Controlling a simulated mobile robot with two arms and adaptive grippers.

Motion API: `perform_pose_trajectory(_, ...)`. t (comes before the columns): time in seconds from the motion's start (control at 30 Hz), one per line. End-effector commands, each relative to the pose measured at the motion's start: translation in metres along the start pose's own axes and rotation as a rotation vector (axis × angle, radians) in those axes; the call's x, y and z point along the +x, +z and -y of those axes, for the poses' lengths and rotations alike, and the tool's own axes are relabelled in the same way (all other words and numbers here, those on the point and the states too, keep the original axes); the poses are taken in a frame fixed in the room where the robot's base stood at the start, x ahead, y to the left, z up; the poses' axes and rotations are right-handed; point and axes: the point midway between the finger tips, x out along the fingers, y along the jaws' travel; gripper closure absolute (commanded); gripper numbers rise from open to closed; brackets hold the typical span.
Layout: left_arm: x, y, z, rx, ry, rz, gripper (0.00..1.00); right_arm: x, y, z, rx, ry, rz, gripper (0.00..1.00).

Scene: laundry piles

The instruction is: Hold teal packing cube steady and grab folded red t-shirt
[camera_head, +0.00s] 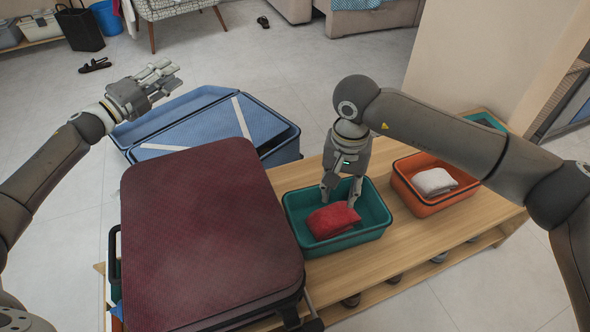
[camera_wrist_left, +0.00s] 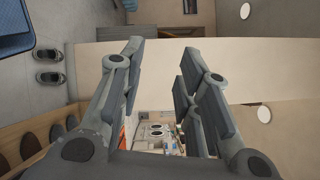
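The teal packing cube (camera_head: 375,228) is an open box on the wooden bench. The folded red t-shirt (camera_head: 333,221) lies inside it, toward the front. My right gripper (camera_head: 341,196) points down into the cube, just behind the shirt. Its fingers are spread, and I cannot tell whether they touch the shirt. My left gripper (camera_head: 163,77) is raised at the left, away from the cube, above the blue suitcase. In the left wrist view its fingers (camera_wrist_left: 162,50) are apart with nothing between them.
A dark red suitcase (camera_head: 205,230) stands close left of the teal cube. An open blue suitcase (camera_head: 205,120) lies behind it. An orange box (camera_head: 430,205) with a folded white cloth (camera_head: 434,181) is right of the cube. A beige wall (camera_head: 480,60) rises behind the bench.

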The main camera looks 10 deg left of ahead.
Motion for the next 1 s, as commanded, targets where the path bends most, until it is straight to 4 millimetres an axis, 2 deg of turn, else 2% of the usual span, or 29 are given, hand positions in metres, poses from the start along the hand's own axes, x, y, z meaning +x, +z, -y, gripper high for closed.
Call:
perform_pose_trajectory(0.03, 0.016, -0.003, 0.03, 0.056, -0.066, -0.004, 0.69, 0.0, 0.0, 0.0, 0.0, 0.0, 0.0, 0.64)
perform_pose_trajectory(0.1, 0.034, -0.012, 0.067, 0.152, -0.142, -0.019, 0.69, 0.0, 0.0, 0.0, 0.0, 0.0, 0.0, 0.64)
perform_pose_trajectory(0.17, 0.048, -0.025, 0.095, 0.238, -0.198, -0.043, 0.69, 0.0, 0.0, 0.0, 0.0, 0.0, 0.0, 0.64)
perform_pose_trajectory(0.2, 0.056, -0.037, 0.11, 0.292, -0.227, -0.07, 0.69, 0.0, 0.0, 0.0, 0.0, 0.0, 0.0, 0.64)
perform_pose_trajectory(0.27, 0.067, -0.059, 0.128, 0.37, -0.262, -0.119, 0.69, 0.0, 0.0, 0.0, 0.0, 0.0, 0.0, 0.64)
perform_pose_trajectory(0.3, 0.074, -0.077, 0.137, 0.42, -0.279, -0.163, 0.69, 0.0, 0.0, 0.0, 0.0, 0.0, 0.0, 0.64)
perform_pose_trajectory(0.37, 0.083, -0.108, 0.143, 0.493, -0.293, -0.24, 0.69, 0.0, 0.0, 0.0, 0.0, 0.0, 0.0, 0.64)
perform_pose_trajectory(0.4, 0.088, -0.13, 0.145, 0.54, -0.297, -0.298, 0.69, 0.0, 0.0, 0.0, 0.0, 0.0, 0.0, 0.64)
perform_pose_trajectory(0.47, 0.093, -0.164, 0.144, 0.607, -0.298, -0.394, 0.69, 0.0, 0.0, 0.0, 0.0, 0.0, 0.0, 0.64)
perform_pose_trajectory(0.57, 0.097, -0.223, 0.13, 0.716, -0.274, -0.571, 0.69, 0.0, 0.0, 0.0, 0.0, 0.0, 0.0, 0.64)
perform_pose_trajectory(0.6, 0.095, -0.246, 0.123, 0.76, -0.259, -0.645, 0.69, 0.0, 0.0, 0.0, 0.0, 0.0, 0.0, 0.64)
perform_pose_trajectory(0.7, 0.088, -0.298, 0.097, 0.866, -0.203, -0.831, 0.69, 0.0, 0.0, 0.0, 0.0, 0.0, 0.0, 0.64)
perform_pose_trajectory(0.83, 0.069, -0.351, 0.057, 1.009, -0.1, -1.062, 0.69, 0.0, 0.0, 0.0, 0.0, 0.0, 0.0, 0.64)
perform_pose_trajectory(0.9, 0.057, -0.37, 0.036, 1.089, -0.032, -1.172, 0.69, 0.0, 0.0, 0.0, 0.0, 0.0, 0.0, 0.64)
perform_pose_trajectory(1.0, 0.04, -0.387, 0.01, 1.198, 0.071, -1.299, 0.69, 0.0, 0.0, 0.0, 0.0, 0.0, 0.0, 0.64)
